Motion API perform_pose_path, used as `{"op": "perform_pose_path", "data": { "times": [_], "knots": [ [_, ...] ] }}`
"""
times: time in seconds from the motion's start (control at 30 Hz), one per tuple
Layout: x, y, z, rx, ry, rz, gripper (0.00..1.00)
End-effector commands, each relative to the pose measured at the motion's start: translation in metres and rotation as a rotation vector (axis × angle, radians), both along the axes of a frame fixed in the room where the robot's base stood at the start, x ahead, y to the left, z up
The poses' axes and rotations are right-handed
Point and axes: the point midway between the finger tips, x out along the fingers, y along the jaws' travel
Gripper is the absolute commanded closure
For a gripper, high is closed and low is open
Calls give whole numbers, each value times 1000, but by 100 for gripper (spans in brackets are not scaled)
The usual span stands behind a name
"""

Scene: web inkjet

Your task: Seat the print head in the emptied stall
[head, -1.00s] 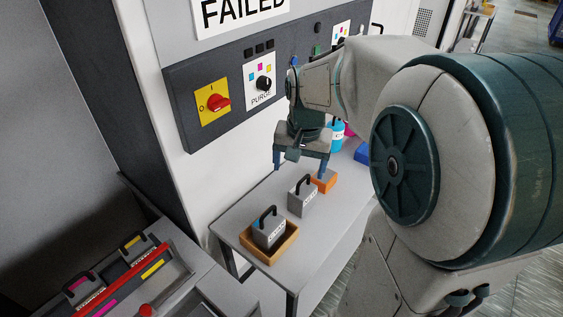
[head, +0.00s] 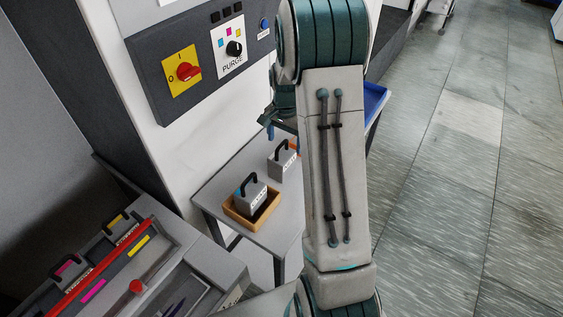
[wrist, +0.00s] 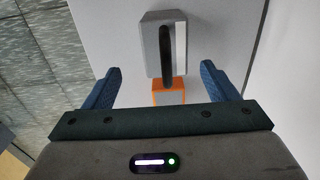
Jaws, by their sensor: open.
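A grey print head with a black handle (head: 283,158) stands on the side table, partly hidden by my arm. It also shows in the wrist view (wrist: 166,45), beyond and between the fingers, with an orange block (wrist: 170,92) beside it. My gripper (wrist: 160,68) is open and empty. In the head view, my gripper (head: 284,134) is above the table's far part, mostly hidden by my arm. A second grey print head, with a cyan mark (head: 252,194), sits in a wooden tray (head: 238,219). The carriage (head: 203,258) at lower left holds heads marked magenta and yellow; I cannot make out the emptied stall.
A red bar (head: 100,268) crosses the carriage, with a red knob (head: 136,286) nearby. The machine's panel with a red switch (head: 187,71) rises behind the side table (head: 272,237). A blue bin (head: 375,98) is behind my arm. The floor at right is open.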

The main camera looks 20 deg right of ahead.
Motion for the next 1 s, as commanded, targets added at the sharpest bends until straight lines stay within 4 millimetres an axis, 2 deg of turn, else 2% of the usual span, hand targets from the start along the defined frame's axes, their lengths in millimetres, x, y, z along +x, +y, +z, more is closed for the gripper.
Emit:
{"op": "perform_pose_path", "data": {
  "times": [0.27,0.6,0.9,1.0],
  "knots": [
    [0,2,-20,0,1,2,20],
    [3,9,-61,0,1,0,20],
    [3,9,-66,0,-1,1,20],
    [3,9,-66,0,-1,1,48]
  ]
}}
